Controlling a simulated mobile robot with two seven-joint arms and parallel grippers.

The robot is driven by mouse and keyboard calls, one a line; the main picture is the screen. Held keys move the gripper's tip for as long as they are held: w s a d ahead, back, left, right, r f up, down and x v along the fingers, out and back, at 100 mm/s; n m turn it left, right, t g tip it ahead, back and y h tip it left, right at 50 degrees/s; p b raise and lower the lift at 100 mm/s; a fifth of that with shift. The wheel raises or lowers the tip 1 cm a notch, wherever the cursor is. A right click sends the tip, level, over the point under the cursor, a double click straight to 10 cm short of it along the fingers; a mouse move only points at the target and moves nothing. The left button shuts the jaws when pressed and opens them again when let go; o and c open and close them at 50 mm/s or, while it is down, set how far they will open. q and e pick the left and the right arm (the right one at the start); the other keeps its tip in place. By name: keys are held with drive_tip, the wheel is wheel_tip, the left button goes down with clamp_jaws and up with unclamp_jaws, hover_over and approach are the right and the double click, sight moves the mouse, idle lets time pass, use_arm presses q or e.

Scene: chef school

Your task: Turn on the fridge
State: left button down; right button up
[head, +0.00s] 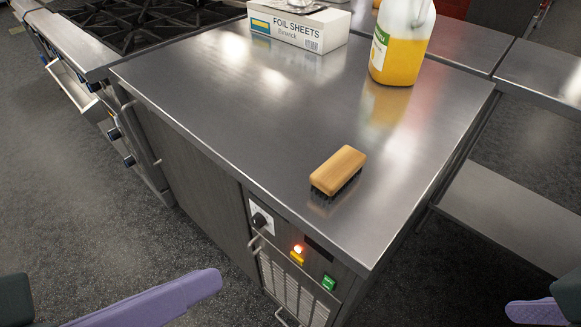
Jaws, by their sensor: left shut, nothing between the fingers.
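The fridge is a dark under-counter unit with a steel top (230,125). Its front control panel holds a black dial (260,220) on a white plate, a glowing red-orange light (298,249) with a yellow part just below it, and a green switch (328,283). A dark strip lies to the right of the light. A vent grille (290,290) is below. My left gripper (214,281), with purple fingers, is shut and empty, left of the panel and apart from it. My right gripper (516,311) shows only partly at the lower right corner; its opening cannot be told.
A wooden brush (339,170) lies on the steel top near the front right. A foil sheets box (298,27) and a jug of yellow liquid (398,50) stand at the back. A stove (130,25) is at left. A low shelf (515,210) is at right. Floor at left is clear.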

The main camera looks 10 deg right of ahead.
use_arm(q)
drive_tip(key=d+f+n+t+h+b, duration=0.1)
drive_tip(key=f+n+b, duration=0.1)
drive_tip(key=f+b, duration=1)
drive_tip(key=w+d+f+n+t+h+b, duration=0.1)
drive_tip(key=f+n+h+b, duration=0.1)
drive_tip(key=f+b, duration=1.1)
drive_tip(key=d+f+n+t+h+b, duration=0.1)
drive_tip(key=f+n+b, duration=0.3)
drive_tip(key=f+b, duration=0.9)
drive_tip(key=h+b, duration=0.1)
drive_tip(key=b, duration=0.3)
drive_tip(key=shift+w+d+f, duration=0.2)
drive_tip(key=shift+w+d, duration=0.15)
drive_tip(key=shift+d, duration=0.05)
drive_tip(key=shift+w, duration=0.1)
drive_tip(key=b, duration=0.2)
approach(326, 287)
drive_tip(key=x, duration=0.5)
drive_tip(key=shift+w+d+f, duration=0.15)
drive_tip(key=shift+w+d, duration=0.05)
drive_tip(key=shift+w+d+b, duration=0.3)
drive_tip(key=shift+w+d, duration=0.1)
drive_tip(key=shift+d, duration=0.15)
